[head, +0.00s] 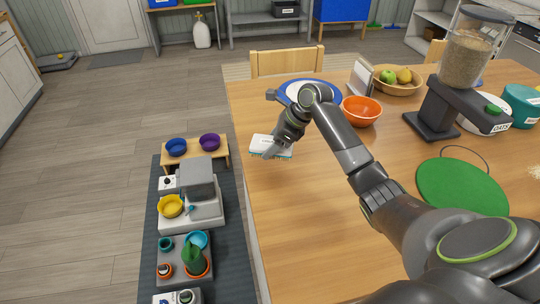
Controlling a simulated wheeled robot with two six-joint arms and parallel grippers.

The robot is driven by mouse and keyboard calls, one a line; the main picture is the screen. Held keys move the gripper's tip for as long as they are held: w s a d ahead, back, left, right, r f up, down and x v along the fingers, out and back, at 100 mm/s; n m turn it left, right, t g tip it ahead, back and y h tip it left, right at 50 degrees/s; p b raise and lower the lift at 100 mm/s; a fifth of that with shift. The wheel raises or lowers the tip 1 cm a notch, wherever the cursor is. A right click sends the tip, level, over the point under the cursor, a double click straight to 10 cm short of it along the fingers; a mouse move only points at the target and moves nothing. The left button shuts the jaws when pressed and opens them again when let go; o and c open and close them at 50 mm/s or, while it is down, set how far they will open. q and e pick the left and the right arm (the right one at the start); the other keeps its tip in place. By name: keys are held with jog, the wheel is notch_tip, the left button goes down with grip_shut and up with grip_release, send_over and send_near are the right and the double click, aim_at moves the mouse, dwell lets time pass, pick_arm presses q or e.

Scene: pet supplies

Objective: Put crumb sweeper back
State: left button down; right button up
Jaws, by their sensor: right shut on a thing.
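The crumb sweeper appears to be the small white block with a teal lower edge (262,142), near the left edge of the wooden table (300,225). My right gripper (279,146) is shut on it, with the arm reaching in from the lower right. The gripper and wrist cover part of the sweeper. I cannot tell whether its underside touches the tabletop. My left gripper is out of view.
On the table are a blue-rimmed plate (289,88), an orange bowl (361,112), a fruit basket (411,87), a grain dispenser (466,60) and a green mat (455,188). Pet bowls and a feeder stand on a dark floor mat (234,235) at left. The tabletop's front left is clear.

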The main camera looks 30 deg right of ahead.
aim_at(272, 163)
jog(key=shift+f, duration=2.35)
jog(key=o, duration=0.9)
jog(key=shift+f, duration=0.1)
jog(key=shift+o, duration=0.2)
jog(key=v, duration=1.2)
jog(key=shift+b, duration=0.35)
jog(key=shift+a, duration=0.1)
